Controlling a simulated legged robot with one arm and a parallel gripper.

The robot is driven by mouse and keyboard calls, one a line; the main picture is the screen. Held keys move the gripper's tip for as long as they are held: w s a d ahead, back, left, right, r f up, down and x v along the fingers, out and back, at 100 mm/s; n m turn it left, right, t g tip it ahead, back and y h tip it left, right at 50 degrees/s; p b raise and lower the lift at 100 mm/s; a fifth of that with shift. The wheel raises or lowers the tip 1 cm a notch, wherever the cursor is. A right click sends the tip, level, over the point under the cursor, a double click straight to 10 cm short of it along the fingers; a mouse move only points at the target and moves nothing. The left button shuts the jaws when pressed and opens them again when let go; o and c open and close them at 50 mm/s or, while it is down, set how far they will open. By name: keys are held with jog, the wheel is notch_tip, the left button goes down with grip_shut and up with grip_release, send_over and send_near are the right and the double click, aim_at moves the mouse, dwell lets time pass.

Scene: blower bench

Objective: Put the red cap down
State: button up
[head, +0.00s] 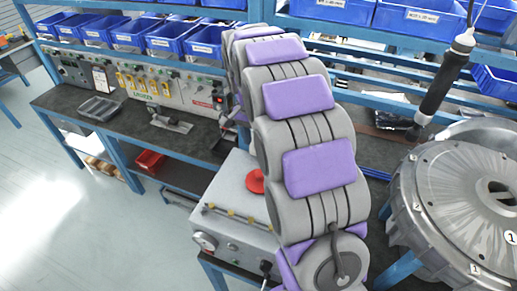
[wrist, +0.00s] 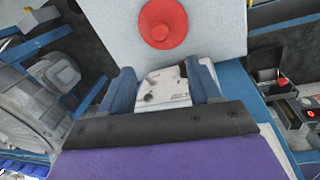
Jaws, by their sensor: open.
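The red cap (head: 255,181) is a round disc on the light grey top of a box-shaped unit (head: 235,200), partly hidden by my arm in the head view. In the wrist view the red cap (wrist: 163,22) lies flat on the pale surface, with a raised round centre. My gripper (wrist: 162,86) shows two blue fingers spread apart with nothing held between them. The cap is beyond the fingertips in the picture and apart from them. In the head view my gripper is hidden behind my arm.
A large round metal housing (head: 460,205) stands at the right, with a black cylindrical tool (head: 440,85) hanging near it. Blue bins (head: 128,33) line the back shelf above a control panel (head: 150,86). A red bin (head: 150,161) sits on the lower shelf. Floor at left is clear.

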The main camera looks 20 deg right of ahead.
jog(key=s+a+r+n, duration=0.2)
jog(key=s+a+n, duration=0.1)
jog(key=s, duration=0.5)
jog(key=s+a+r+n, duration=0.2)
jog(key=s+a, duration=0.1)
jog(key=s, duration=0.4)
jog(key=s+a+f+n, duration=0.1)
jog(key=s+a+n, duration=0.1)
jog(key=s, duration=0.7)
jog(key=s+a+f+n+y, duration=0.1)
jog(key=s+n, duration=0.3)
jog(key=s, duration=0.6)
jog(key=shift+s+a+f, duration=0.3)
jog(key=shift+a+f, duration=0.05)
jog(key=shift+f, duration=0.1)
notch_tip(320, 180, down, 4)
jog(key=b, duration=0.4)
jog(key=shift+f, duration=0.2)
jog(key=shift+c, duration=0.4)
